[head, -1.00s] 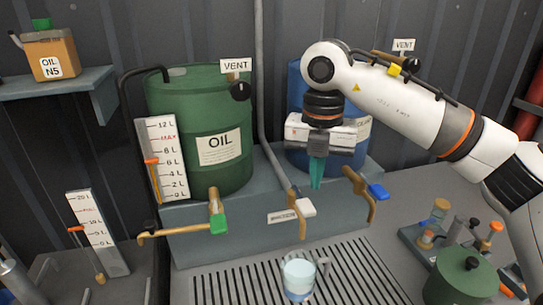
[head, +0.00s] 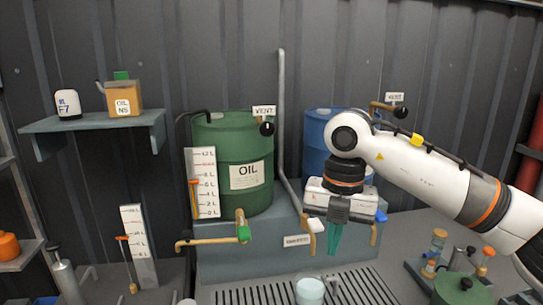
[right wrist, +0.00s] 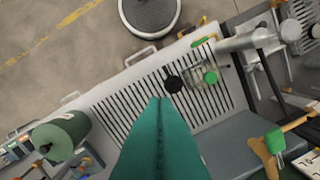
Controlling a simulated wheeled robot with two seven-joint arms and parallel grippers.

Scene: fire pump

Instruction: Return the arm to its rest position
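My right arm comes in from the right in the head view, bent at the elbow. Its gripper (head: 333,252) points down with teal fingers together and nothing seen between them. It hangs in front of the blue drum (head: 325,130) and its taps, above the slotted grate (head: 350,290). In the right wrist view the teal fingers (right wrist: 160,105) lie side by side over the grate (right wrist: 135,105). A clear cup (head: 309,291) stands on the grate, left of and below the gripper in the head view. My left gripper is not in view.
A green oil drum (head: 245,150) with a green-handled tap (head: 242,228) stands left of the gripper. A white-handled tap (head: 316,225) is close beside the fingers. A small green tank (head: 462,289) stands lower right.

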